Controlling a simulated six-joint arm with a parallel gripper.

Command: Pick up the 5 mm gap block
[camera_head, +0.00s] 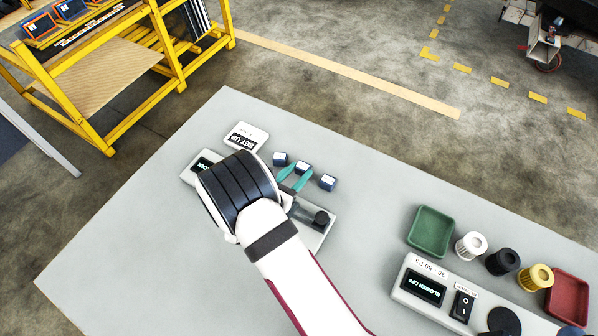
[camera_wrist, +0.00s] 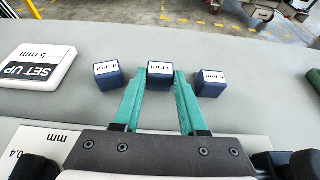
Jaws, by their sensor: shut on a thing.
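The 5 mm gap block (camera_wrist: 160,70) is a small dark blue block with a white label, the middle one of three in a row. It also shows in the head view (camera_head: 303,167). My gripper (camera_wrist: 160,82), with teal fingers, is shut on this block, one fingertip on each side; it shows in the head view (camera_head: 295,178) too. The block looks level with its neighbours, and I cannot tell whether it is off the table. A block labelled 4 mm (camera_wrist: 107,75) stands on its left and a similar block (camera_wrist: 209,84) on its right, both apart from the fingers.
A white SET UP 5 mm sign (camera_wrist: 38,68) lies left of the blocks. A grey fixture (camera_head: 312,237) stands beside my wrist. Green tray (camera_head: 431,232), several cylinders, red tray (camera_head: 568,297) and blower panel (camera_head: 425,289) are at right. The table's (camera_head: 130,240) left part is clear.

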